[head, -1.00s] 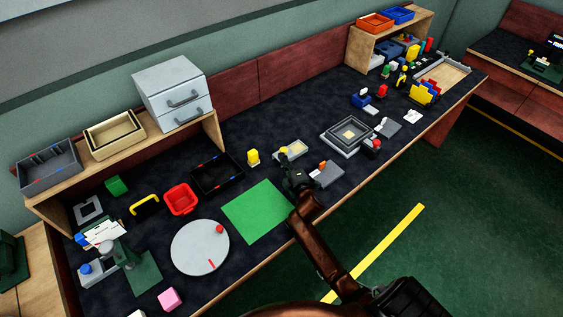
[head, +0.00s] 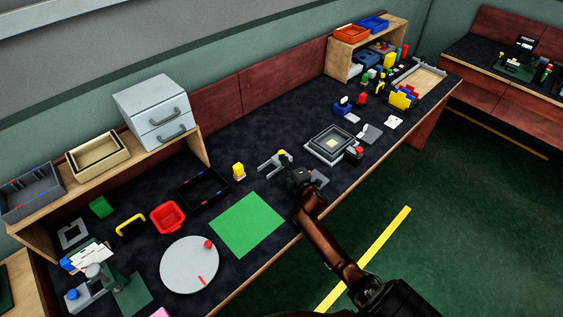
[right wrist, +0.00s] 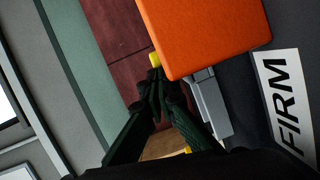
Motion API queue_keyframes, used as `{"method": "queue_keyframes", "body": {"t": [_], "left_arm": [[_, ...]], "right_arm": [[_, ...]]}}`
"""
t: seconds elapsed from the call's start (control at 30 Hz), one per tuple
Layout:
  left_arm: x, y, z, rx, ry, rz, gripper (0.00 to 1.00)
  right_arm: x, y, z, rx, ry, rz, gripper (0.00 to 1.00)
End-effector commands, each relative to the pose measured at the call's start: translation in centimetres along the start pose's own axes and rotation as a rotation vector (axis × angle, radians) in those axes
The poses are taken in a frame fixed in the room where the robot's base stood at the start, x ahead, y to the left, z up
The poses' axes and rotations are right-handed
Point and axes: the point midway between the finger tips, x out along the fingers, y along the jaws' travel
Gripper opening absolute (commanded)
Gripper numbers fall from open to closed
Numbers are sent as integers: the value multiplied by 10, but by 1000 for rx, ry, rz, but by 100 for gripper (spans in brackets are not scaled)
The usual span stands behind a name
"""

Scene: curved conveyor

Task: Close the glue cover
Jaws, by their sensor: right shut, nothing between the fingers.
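My right gripper (head: 286,160) is shut and empty, low over the middle of the table. In the right wrist view its dark fingers (right wrist: 156,88) meet just left of a large orange panel (right wrist: 205,38), which may be the glue cover. I cannot tell whether they touch it. A grey part (right wrist: 209,104) shows below the panel, and a white label reading "FIRM" (right wrist: 284,98) lies to its right. In the head view the gripper hides the orange panel; part of a grey plate (head: 318,178) shows to its right. My left gripper is out of view.
A stepped grey tray (head: 316,151) and a red-topped part (head: 355,153) stand to the right. The green mat (head: 247,224) at front left is bare.

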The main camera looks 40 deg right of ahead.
Motion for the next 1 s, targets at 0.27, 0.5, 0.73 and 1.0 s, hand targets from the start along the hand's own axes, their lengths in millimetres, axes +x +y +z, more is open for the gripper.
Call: {"method": "queue_keyframes", "body": {"t": [0.27,0.5,0.73,1.0], "left_arm": [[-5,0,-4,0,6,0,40],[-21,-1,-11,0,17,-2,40],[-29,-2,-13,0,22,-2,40],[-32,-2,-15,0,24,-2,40]], "right_arm": [[-6,2,-11,3,4,1,0],[-40,2,-35,0,6,-1,0],[-89,1,-35,1,7,-2,0],[-118,0,-35,0,7,-1,0]]}}
